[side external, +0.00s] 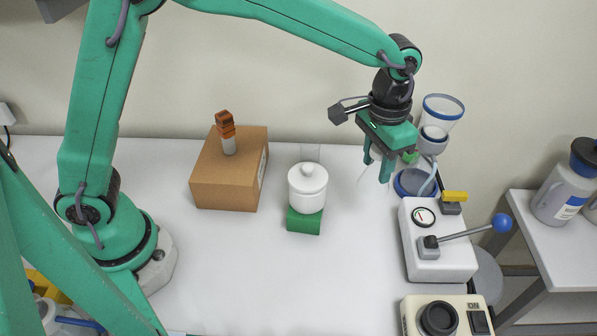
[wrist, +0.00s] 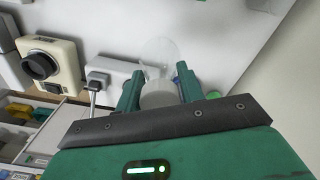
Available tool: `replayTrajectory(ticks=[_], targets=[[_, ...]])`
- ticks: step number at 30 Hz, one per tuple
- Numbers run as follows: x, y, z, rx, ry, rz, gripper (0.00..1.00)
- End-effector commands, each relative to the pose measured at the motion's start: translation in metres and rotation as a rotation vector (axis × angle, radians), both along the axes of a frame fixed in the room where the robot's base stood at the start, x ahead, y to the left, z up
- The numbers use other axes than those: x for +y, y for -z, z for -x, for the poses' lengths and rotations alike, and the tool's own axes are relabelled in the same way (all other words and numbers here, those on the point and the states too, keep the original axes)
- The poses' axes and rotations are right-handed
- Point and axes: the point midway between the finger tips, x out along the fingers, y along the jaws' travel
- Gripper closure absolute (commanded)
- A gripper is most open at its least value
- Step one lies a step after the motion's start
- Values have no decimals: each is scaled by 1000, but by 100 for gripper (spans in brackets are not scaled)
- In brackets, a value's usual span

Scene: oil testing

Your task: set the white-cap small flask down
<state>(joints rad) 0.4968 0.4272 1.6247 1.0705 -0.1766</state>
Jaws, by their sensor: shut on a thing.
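My gripper (side external: 377,172) is above the right part of the white table in the side view, fingers pointing down. In the wrist view my gripper (wrist: 157,82) is shut on the white-cap small flask, with the white cap (wrist: 159,95) between the green fingers. The clear, round flask body (wrist: 158,52) shows beyond the fingertips against the white table. In the side view the flask is so transparent that only faint edges show near the fingers. I cannot tell whether its base touches the table.
A white lidded jar (side external: 308,188) stands on a green block (side external: 304,221) left of my gripper. A cardboard box (side external: 229,182) carries a brown-topped vial (side external: 227,133). Right are a blue-rimmed funnel apparatus (side external: 441,112), a lever device (side external: 438,252) and a beige dial unit (side external: 445,314). The front-middle table is clear.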

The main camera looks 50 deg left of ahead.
Motion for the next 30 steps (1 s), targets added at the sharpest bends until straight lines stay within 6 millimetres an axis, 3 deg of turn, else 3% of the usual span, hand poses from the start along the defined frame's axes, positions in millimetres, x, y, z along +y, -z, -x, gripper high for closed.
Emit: replayTrajectory(ticks=[9, 18, 24, 30], targets=[[-25, 5, 88, 2, 4, 1, 85], [-27, 15, 167, 4, 1, 4, 85], [-21, 22, 205, 5, -2, 4, 85], [-16, 26, 221, 6, -4, 5, 85]])
